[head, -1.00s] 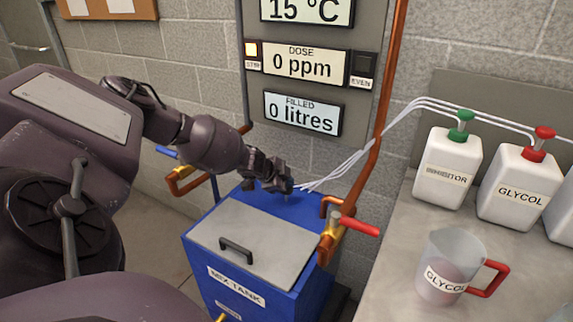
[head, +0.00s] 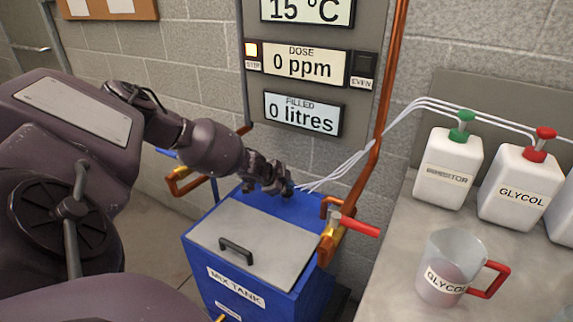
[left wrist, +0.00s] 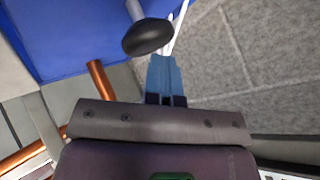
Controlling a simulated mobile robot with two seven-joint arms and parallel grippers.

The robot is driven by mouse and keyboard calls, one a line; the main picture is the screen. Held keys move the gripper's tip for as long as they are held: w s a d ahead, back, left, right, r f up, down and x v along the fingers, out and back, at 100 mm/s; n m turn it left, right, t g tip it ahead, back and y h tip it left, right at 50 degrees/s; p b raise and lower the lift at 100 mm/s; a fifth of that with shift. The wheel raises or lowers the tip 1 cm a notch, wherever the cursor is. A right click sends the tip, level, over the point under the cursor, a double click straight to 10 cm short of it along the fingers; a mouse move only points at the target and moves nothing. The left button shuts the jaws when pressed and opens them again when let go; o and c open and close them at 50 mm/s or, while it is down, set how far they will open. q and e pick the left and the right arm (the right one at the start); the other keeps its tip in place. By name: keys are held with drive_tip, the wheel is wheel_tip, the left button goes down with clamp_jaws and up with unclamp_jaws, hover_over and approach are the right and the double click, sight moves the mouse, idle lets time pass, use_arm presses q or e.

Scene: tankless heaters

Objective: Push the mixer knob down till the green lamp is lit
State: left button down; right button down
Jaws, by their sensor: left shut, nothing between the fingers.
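The mixer knob (left wrist: 148,37) is a black rounded knob on a pale stem in the left wrist view, over the blue mix tank (head: 262,273). In the head view my left gripper hides it. My left gripper (head: 288,188) is at the back of the tank top; its blue fingers (left wrist: 163,62) are shut and empty, with tips close beside the knob. I cannot tell whether they touch. The lamp marked EVEN (head: 363,66) is dark; the lamp at the panel's left (head: 252,49) glows pale yellow. My right gripper is not in view.
A red-handled valve (head: 358,226) and copper pipes (head: 374,140) stand right of the tank. The counter holds a jug (head: 440,262), a white inhibitor bottle (head: 446,165) and a glycol bottle (head: 518,185). Thin white tubes (head: 345,165) run behind the tank.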

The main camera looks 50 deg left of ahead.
use_arm(q)
drive_tip(key=shift+f, duration=0.65)
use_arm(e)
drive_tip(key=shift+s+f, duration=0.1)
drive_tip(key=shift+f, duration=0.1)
use_arm(q)
drive_tip(key=shift+r, duration=0.1)
idle(0.5)
drive_tip(key=shift+r+p, duration=0.3)
drive_tip(key=shift+r, duration=2.7)
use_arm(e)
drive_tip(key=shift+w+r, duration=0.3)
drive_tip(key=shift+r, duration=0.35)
